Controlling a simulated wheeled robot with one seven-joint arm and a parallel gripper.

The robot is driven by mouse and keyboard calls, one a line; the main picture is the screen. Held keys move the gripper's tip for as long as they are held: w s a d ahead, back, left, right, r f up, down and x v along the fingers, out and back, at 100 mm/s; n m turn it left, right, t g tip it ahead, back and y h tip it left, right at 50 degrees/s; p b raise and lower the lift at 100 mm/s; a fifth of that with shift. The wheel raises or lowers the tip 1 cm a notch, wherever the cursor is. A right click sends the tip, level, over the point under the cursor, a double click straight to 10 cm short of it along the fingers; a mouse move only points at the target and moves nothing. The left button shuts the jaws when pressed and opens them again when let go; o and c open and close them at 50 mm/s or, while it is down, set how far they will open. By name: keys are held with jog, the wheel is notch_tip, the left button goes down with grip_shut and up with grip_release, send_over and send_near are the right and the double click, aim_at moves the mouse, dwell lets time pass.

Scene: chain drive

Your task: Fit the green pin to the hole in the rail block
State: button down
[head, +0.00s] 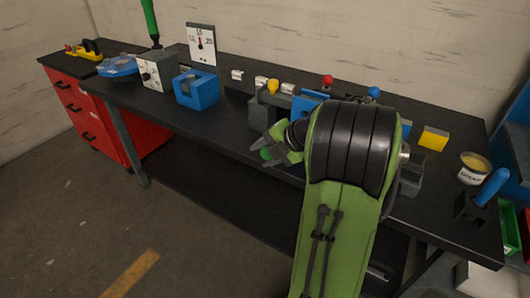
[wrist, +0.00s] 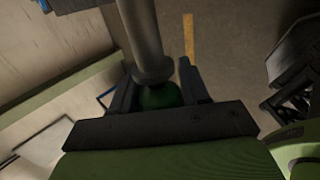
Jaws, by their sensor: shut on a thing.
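My gripper (head: 276,149) is in front of the bench's front edge, near its middle. In the wrist view, its two fingers (wrist: 157,86) are shut on the green pin (wrist: 142,35). The pin has a green knob between the fingers, a grey collar and a long grey shaft pointing away from my gripper. In the head view only the green knob (head: 267,154) clearly shows. Behind my gripper stands a dark grey block (head: 264,112) with a yellow knob on top. My arm hides part of the bench there, and I cannot tell which block is the rail block or see its hole.
Red and blue knobs stand behind my arm. A yellow block (head: 433,138), a tin (head: 473,169) and a blue-handled tool (head: 486,193) are at right.

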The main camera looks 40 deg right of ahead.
jog(key=shift+s+d+r, duration=0.1)
jog(key=shift+s+d, duration=0.05)
jog(key=shift+s, duration=0.15)
jog(key=shift+w+b, duration=0.1)
jog(key=shift+b, duration=0.25)
jog(key=d+p, duration=0.1)
jog(key=d, duration=0.1)
jog(key=w+d+p, duration=0.1)
jog(key=d, duration=0.1)
jog(key=shift+w+r, duration=0.15)
jog(key=shift+w+d+p, duration=0.25)
jog(key=shift+d+p, duration=0.15)
jog(key=shift+d, duration=0.25)
jog(key=shift+b, duration=1)
dwell(0.4)
